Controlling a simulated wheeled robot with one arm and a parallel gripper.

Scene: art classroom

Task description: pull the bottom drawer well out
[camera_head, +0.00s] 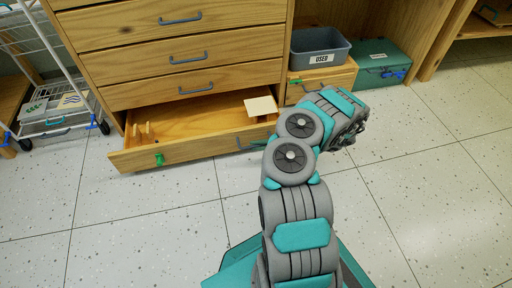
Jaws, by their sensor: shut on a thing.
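The bottom drawer (190,150) of the wooden chest (180,50) stands well out from the chest front, its inside showing from above. A small green piece (159,159) sits on the front further left. My gripper (346,132) is at the dark far end of my arm, right of the drawer.
A pale square card (261,106) and small wooden pieces (145,133) lie in the drawer. A grey "USED" bin (320,45) and a green box (377,65) stand right of the chest. A white wire rack (50,60) is at left. The tiled floor in front is clear.

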